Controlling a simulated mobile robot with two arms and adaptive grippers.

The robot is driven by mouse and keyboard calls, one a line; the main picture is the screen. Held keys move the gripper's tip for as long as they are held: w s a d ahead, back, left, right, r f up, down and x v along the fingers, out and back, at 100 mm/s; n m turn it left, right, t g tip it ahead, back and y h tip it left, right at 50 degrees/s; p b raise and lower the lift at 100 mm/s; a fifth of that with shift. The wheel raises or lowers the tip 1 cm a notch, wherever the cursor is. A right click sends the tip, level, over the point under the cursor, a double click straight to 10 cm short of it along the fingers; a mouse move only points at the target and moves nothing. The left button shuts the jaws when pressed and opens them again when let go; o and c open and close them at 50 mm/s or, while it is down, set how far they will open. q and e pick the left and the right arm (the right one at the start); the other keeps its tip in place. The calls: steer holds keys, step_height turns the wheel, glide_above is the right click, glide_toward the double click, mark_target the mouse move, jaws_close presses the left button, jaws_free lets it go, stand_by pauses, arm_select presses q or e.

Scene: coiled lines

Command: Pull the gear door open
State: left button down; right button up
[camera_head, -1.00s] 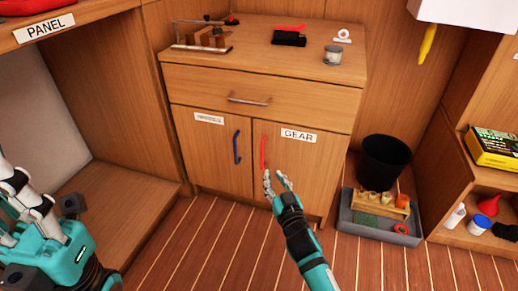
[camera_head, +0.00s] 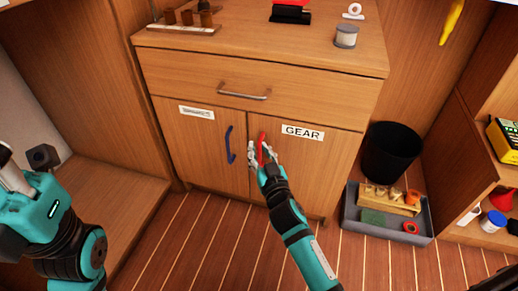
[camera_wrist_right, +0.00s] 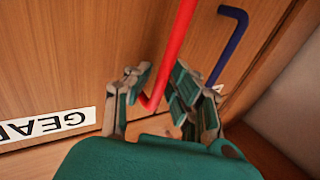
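The gear door (camera_head: 314,165) is the right door of the wooden cabinet and looks shut, with a white GEAR label (camera_head: 302,132). Its red vertical handle (camera_head: 262,143) is near the door's left edge. My right gripper (camera_head: 261,154) is at this handle. In the right wrist view, its fingers (camera_wrist_right: 163,80) are apart, one on each side of the red handle (camera_wrist_right: 176,52), near the handle's bent end. I see no clear grip on it. My left gripper (camera_head: 14,172) is at the left edge, partly cut off, away from the cabinet.
The left door has a blue handle (camera_head: 230,145) close by. A drawer (camera_head: 245,92) with a metal handle is above. A black bin (camera_head: 391,150) and a grey tray (camera_head: 390,222) of items stand on the floor at right. Floor before the doors is clear apart from my arm.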

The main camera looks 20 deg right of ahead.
jaws_close()
stand_by(0.3)
